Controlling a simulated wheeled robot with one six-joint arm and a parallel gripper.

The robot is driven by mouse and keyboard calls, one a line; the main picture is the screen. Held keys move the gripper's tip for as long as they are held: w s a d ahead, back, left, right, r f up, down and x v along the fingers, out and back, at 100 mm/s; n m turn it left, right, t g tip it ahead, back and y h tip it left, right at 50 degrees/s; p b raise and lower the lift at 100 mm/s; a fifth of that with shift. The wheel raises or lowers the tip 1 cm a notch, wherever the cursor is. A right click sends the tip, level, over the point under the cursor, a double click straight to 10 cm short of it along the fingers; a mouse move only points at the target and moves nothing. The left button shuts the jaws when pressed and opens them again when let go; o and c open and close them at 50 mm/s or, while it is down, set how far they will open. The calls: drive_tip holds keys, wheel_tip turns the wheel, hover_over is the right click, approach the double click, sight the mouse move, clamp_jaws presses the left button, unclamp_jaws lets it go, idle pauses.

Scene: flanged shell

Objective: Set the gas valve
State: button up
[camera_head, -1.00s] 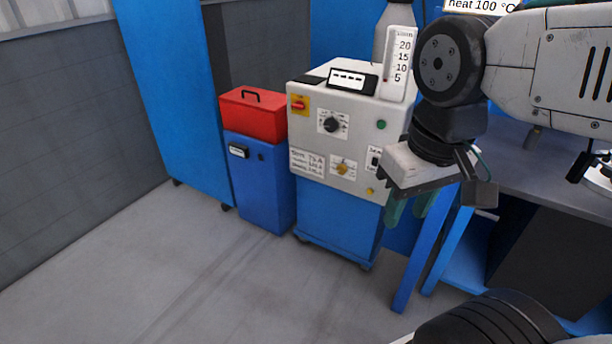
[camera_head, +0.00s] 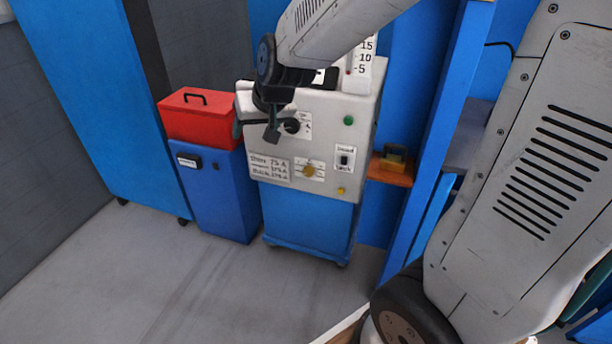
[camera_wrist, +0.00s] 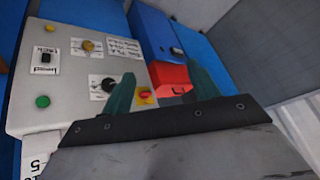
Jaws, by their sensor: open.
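A white control cabinet (camera_head: 330,125) stands on a blue base. Its front carries a black rotary knob (camera_head: 291,126), a yellow knob (camera_head: 309,170), a green button (camera_head: 348,120) and a black switch (camera_head: 344,160). A flow scale (camera_head: 362,70) marked 5 to 15 stands on top, partly hidden by my arm. I cannot tell which control is the gas valve. My gripper (camera_head: 256,131) is open and empty in front of the panel's upper left. In the wrist view, its fingers (camera_wrist: 163,90) straddle the red switch (camera_wrist: 144,95), with the black knob (camera_wrist: 109,85) beside the left finger.
A red toolbox (camera_head: 200,118) sits on a blue cabinet (camera_head: 215,190) left of the machine. A tall blue locker (camera_head: 80,90) stands farther left. An orange shelf (camera_head: 388,172) and a blue post (camera_head: 430,130) are at the right. The floor (camera_head: 190,290) in front is clear.

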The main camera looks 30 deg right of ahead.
sight(307, 173)
drive_tip(key=w+d+f+m+t+h, duration=0.2)
drive_tip(key=w+d+f+h, duration=0.15)
drive_tip(key=w+f, duration=0.55)
drive_tip(key=w+d+f+m+t+h, duration=0.2)
drive_tip(key=w+d+f, duration=0.3)
drive_tip(key=w+f, duration=0.35)
drive_tip(key=s+d+f+m+h, duration=0.1)
drive_tip(key=s+d+f+h, duration=0.15)
drive_tip(key=f, duration=0.35)
drive_tip(key=s+d+f+h, duration=0.1)
drive_tip(key=d+f+h, duration=0.3)
drive_tip(key=f, duration=0.2)
drive_tip(key=s+d+f+m+h, duration=0.1)
drive_tip(key=s+d+f+h, duration=0.15)
drive_tip(key=f, duration=0.45)
drive_tip(key=shift+h, duration=0.45)
drive_tip(key=x, duration=0.8)
drive_tip(key=shift+w+r, duration=0.2)
drive_tip(key=shift+r, duration=0.1)
drive_tip(key=c, duration=1)
